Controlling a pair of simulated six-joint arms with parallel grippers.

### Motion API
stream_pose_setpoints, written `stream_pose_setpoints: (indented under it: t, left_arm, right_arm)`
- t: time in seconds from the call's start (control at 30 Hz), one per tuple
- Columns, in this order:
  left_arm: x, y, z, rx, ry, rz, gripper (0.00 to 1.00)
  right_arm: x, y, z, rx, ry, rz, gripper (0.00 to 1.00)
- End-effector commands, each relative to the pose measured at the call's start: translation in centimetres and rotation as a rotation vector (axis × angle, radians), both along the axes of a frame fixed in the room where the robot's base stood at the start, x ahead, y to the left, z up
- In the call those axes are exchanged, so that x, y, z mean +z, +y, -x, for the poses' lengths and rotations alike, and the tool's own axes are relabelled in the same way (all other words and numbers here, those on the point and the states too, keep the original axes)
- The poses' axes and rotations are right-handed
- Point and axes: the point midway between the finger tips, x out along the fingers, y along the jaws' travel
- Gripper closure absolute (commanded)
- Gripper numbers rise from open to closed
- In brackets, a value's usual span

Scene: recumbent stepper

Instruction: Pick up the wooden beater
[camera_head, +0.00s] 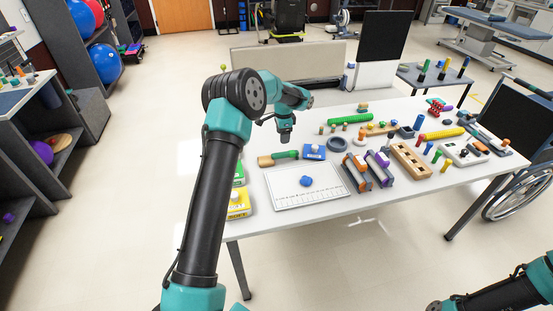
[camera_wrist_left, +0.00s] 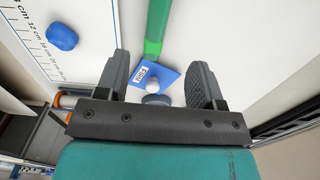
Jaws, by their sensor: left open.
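A tool with a tan wooden head and green handle (camera_head: 286,154), which looks like the wooden beater, lies on the white table's left part in the head view. In the left wrist view its green handle (camera_wrist_left: 157,25) runs up out of the picture; its head is out of view there. My left gripper (camera_head: 286,138) points down above the table, near the handle. In the left wrist view the gripper (camera_wrist_left: 160,65) is open and empty. The handle's end lies just beyond the fingertips, by a blue box. My right gripper is not in view; only part of that arm shows.
The blue box (camera_head: 314,152) with a white knob lies just right of the handle. A white ruled board (camera_head: 325,190) with a blue lump (camera_head: 306,181) lies nearer. Yellow (camera_head: 238,204) and green boxes stand at the left edge. Blocks, pegs and rollers crowd the table's right.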

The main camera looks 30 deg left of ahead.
Motion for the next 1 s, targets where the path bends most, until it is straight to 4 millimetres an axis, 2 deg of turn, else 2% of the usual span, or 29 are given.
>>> stream_pose_setpoints:
  t: [0.1, 0.3, 0.77, 1.0]
  left_arm:
    - [-2.3, 0.0, 0.1, 0.001, 0.004, 0.001, 0.38]
    - [-5.0, 0.0, 0.1, 0.001, 0.002, 0.001, 0.38]
    - [-5.8, 0.0, 0.1, 0.001, 0.001, 0.001, 0.38]
    - [-8.4, -0.2, 0.4, 0.001, 0.004, 0.002, 0.38]
  right_arm:
    - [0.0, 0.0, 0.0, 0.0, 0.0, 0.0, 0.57]
    - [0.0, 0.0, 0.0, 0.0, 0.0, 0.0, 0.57]
    - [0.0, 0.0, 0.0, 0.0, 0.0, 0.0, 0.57]
    - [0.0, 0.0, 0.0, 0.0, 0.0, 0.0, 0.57]
